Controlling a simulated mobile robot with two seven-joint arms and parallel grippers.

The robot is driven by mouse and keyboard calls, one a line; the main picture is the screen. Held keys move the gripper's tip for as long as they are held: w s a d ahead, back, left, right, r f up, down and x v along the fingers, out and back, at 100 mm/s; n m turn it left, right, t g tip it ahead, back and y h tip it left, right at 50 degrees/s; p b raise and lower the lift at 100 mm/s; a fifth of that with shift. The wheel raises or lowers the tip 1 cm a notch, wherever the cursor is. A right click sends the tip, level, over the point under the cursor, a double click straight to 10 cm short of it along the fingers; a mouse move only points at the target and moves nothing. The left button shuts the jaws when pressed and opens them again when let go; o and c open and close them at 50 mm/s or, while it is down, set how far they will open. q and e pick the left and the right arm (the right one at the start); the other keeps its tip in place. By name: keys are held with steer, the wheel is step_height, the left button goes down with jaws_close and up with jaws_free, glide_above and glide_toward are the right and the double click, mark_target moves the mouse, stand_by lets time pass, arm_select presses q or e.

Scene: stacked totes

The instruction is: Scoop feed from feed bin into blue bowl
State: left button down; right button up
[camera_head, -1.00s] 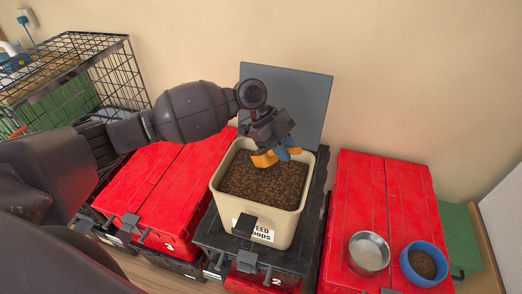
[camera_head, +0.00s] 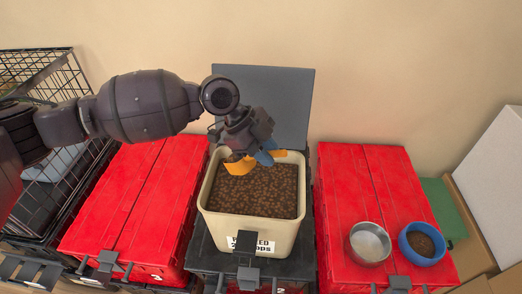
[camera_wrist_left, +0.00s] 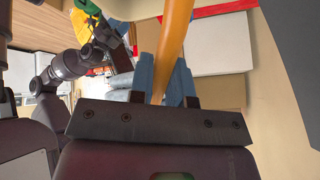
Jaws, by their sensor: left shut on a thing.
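The beige feed bin (camera_head: 207,214) is full of brown feed (camera_head: 258,192) and stands open in the middle of the head view. My left gripper (camera_head: 264,152) is over the bin's back rim, its blue fingers shut on the scoop (camera_head: 240,166). The yellow-orange scoop is low at the bin's back left; whether it touches or holds feed is unclear. In the left wrist view, the orange handle (camera_wrist_left: 173,42) runs between the fingers. The blue bowl (camera_head: 407,251), with some brown feed inside, sits on the right red tote. My right gripper is not clearly seen; a dark arm shows small in the wrist view.
A metal bowl (camera_head: 370,243) stands left of the blue bowl on the right red tote (camera_head: 345,185). Another red tote (camera_head: 125,205) lies left of the bin. A grey lid (camera_head: 290,95) stands upright behind the bin. A wire crate (camera_head: 50,85) is far left; cardboard boxes (camera_head: 462,230) are far right.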

arm_select(q)
steer(key=r, duration=0.1)
steer(key=r+p, duration=0.1)
steer(key=shift+d+r, duration=0.2)
steer(key=shift+r, duration=0.2)
steer(key=shift+s+d+r+p, duration=0.15)
steer(key=shift+r+p, duration=0.8)
steer(key=shift+r, duration=0.95)
steer(key=shift+r+y+p, duration=0.3)
steer(key=shift+r+p, duration=0.05)
steer(key=shift+r, duration=0.6)
steer(key=shift+s+r, duration=0.1)
steer(key=shift+r, duration=0.25)
